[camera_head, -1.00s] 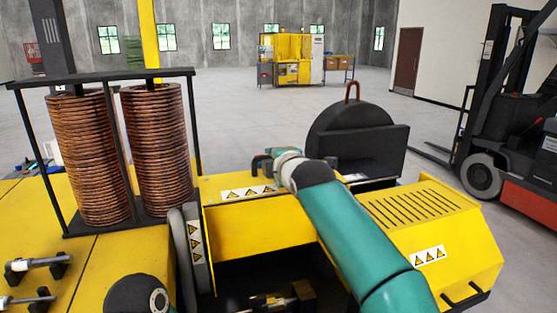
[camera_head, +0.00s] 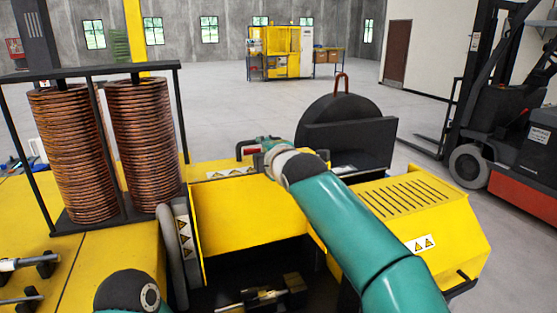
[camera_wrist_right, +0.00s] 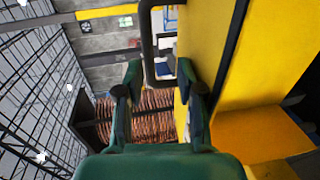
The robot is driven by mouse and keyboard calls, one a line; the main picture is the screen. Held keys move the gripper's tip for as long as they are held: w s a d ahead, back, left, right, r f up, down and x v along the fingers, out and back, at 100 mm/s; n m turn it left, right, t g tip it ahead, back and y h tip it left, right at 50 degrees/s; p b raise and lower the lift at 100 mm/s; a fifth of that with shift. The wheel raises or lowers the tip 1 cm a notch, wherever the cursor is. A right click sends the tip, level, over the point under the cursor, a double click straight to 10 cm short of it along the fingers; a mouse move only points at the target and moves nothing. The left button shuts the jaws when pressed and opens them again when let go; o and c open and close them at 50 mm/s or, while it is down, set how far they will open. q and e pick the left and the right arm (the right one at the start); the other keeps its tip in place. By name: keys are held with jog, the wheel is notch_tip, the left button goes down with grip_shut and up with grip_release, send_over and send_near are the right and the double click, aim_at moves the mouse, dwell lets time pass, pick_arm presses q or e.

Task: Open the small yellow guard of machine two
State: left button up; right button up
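The small yellow guard (camera_head: 245,207) is a yellow panel on the machine, with a strip of warning stickers (camera_head: 229,174) along its top. My left gripper is not in view; only a dark joint of that arm shows at the bottom left.
Two copper coils (camera_head: 143,135) stand in a black frame at the left. A black round housing (camera_head: 345,118) is behind the right arm, and a slotted yellow cover (camera_head: 385,207) is to its right. A dark open bay (camera_head: 215,280) lies below the guard. A forklift (camera_head: 500,150) stands farther right.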

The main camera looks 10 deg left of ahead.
jog(key=v, duration=1.1)
jog(key=shift+f, duration=0.15)
